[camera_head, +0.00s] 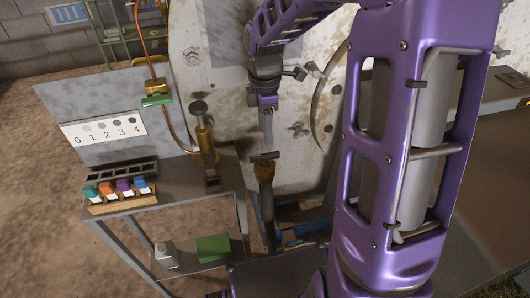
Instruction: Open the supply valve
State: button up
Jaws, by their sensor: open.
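A brass valve (264,172) with a dark bar handle (265,157) stands on top of an upright dark pipe (268,215), right of the small metal table. The bar lies roughly crosswise in the picture. My gripper (266,142) points down just above this handle, with its pale fingers seen nearly edge-on. It is open, and I cannot tell whether the fingertips touch the bar. A second valve with a green handle (157,99) sits on the copper line at left. I cannot tell from labels which one is the supply valve.
A brass fitting with a dark knob (205,138) stands on the table's back edge (226,170). A wooden rack (125,204) of coloured-capped vials is at the table's front left. A large stained pale vessel (215,62) rises behind. My purple arm hides much of the right side.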

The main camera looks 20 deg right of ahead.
aim_at(265, 154)
notch_tip(265, 154, down, 8)
jog(key=shift+r+b, duration=0.1)
jog(key=shift+b, duration=0.5)
jog(key=shift+c, duration=0.4)
grip_shut()
